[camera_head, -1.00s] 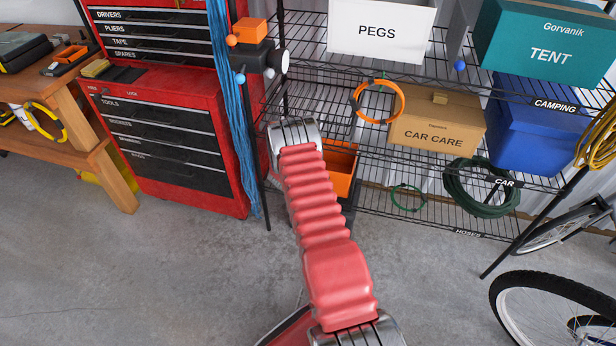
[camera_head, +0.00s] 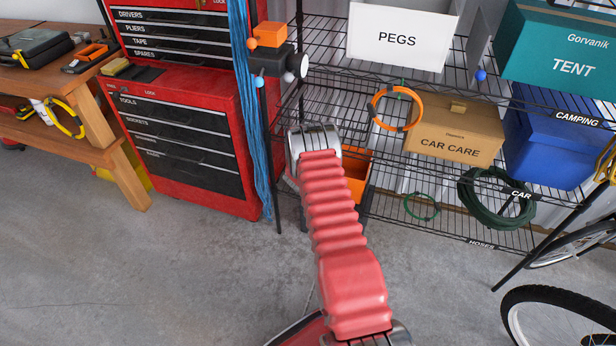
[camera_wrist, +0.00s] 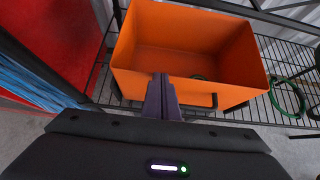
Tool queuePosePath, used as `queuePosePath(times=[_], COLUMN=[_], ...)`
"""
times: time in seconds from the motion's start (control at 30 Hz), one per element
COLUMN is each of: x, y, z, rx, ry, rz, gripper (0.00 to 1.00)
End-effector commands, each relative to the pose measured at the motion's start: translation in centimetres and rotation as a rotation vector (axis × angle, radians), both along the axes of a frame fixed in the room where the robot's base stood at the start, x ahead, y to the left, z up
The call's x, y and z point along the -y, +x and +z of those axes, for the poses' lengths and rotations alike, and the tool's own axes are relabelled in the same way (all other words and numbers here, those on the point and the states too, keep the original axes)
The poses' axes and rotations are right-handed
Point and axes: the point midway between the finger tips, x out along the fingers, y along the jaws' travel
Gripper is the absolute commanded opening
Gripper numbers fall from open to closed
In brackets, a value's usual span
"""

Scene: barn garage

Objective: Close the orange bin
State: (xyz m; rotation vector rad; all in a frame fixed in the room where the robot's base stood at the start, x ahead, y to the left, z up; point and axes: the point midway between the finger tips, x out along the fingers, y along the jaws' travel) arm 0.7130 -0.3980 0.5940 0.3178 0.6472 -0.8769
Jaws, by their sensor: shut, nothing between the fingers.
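The orange bin (camera_wrist: 193,84) fills the upper middle of the wrist view. It is open at the top, and its inside looks empty. A dark bar or handle runs along its near lower side. My gripper (camera_wrist: 161,82) is shut and empty, its fingertips overlapping the bin's near wall in the picture; I cannot tell whether they touch it. In the head view the orange bin (camera_head: 357,172) is mostly hidden behind my red arm, low at the left end of the wire rack. The gripper itself is hidden there.
The red tool chest (camera_head: 185,140) stands left of the bin, with a blue hanging cord (camera_head: 258,130) between. The wire rack (camera_head: 385,212) holds a car care box (camera_head: 455,133) and a green hose (camera_head: 497,197). A bicycle wheel (camera_head: 560,318) is at lower right. The concrete floor in front is clear.

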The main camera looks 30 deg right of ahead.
Motion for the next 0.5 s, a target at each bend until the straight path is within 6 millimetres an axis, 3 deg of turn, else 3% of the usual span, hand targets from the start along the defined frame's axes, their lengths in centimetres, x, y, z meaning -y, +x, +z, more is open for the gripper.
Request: queuePosePath(times=[0.33, 0.5], x=[-3.0, -4.2], y=[-1.7, -2.5], z=[-0.1, 1.4], rx=[-0.002, 0.0], ry=[0.001, 0.0], rz=[0.001, 0.001], gripper=[0.0, 0.0])
